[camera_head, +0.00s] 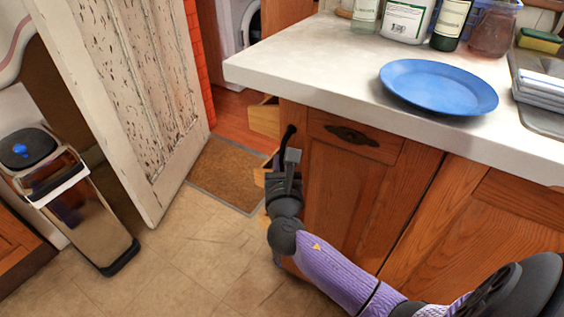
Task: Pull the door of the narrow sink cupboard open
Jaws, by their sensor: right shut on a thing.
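The narrow sink cupboard has a brown wooden door (352,205) under the left part of the pale worktop. My right gripper (290,155) is at the upper left edge of this door, its fingers pointing up. It is shut on a slim dark handle (289,134) there; the fingers partly hide the grip. The door looks flush or nearly flush with the front; I cannot tell if there is a gap. My purple right forearm crosses in front of the door's lower part. My left gripper is not in view.
A dark ornate pull (352,135) is on the panel above the door. A wider cupboard door (475,240) is to the right. A blue plate (438,87) lies on the worktop (320,60). A bin (75,200) and worn white door (130,90) stand left; tiled floor between is clear.

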